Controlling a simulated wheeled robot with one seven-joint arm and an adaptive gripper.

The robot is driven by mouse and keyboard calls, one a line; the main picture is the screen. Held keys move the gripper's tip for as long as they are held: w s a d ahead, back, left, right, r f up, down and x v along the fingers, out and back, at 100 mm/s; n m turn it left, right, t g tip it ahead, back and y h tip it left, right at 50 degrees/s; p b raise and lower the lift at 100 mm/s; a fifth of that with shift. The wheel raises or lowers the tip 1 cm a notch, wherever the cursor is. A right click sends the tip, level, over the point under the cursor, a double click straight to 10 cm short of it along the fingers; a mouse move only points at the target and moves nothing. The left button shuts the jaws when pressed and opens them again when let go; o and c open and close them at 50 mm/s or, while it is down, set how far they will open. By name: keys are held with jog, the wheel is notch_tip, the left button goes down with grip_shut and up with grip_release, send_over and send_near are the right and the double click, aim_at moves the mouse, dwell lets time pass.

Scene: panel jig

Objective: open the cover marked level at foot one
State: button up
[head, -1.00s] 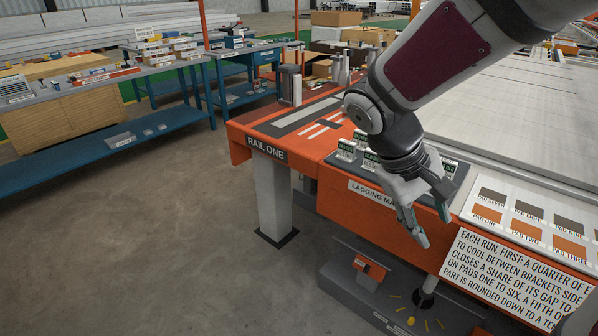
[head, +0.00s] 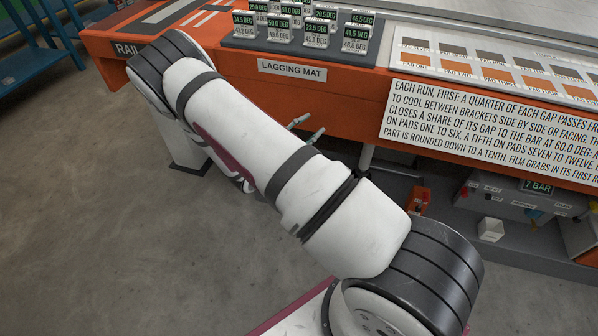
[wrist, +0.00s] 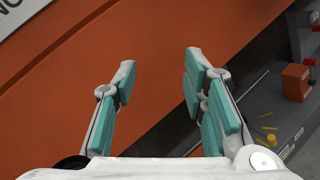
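No cover marked level can be read in these frames. A small orange box (head: 418,200) stands low by the foot under the bench, partly behind my arm in the head view. It also shows at the right of the wrist view (wrist: 294,82), on a grey base (wrist: 255,105). I cannot tell whether it is the cover. My gripper (wrist: 160,64) is open, with nothing between its teal-padded fingers.
The orange bench (head: 340,95) has a lagging mat (head: 268,46) with several readout blocks, and a pad board (head: 410,43). A text sign (head: 480,125) hangs in front. Below are a white cube (head: 490,229) and a "7 BAR" display (head: 537,186). The floor at left is clear.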

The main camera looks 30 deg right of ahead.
jog(key=a+f+n+t+y+b, duration=0.2)
jog(key=f+n+t+y+b, duration=0.3)
jog(key=f, duration=1)
jog(key=a+f+n+t+y+b, duration=0.15)
jog(key=f+n+t, duration=0.45)
jog(key=f, duration=1)
jog(key=shift+n+g+y, duration=0.25)
jog(key=shift+n+g, duration=0.05)
jog(key=shift+n, duration=0.3)
jog(key=b+x, duration=0.2)
jog(key=x, duration=0.2)
jog(key=b+x, duration=0.2)
jog(key=x, duration=0.3)
jog(key=b+x, duration=0.1)
jog(key=x, duration=0.4)
jog(key=shift+w+d+r+b, duration=0.1)
jog(key=shift+w+r+b, duration=0.05)
jog(key=shift+r+b, duration=0.2)
grip_shut()
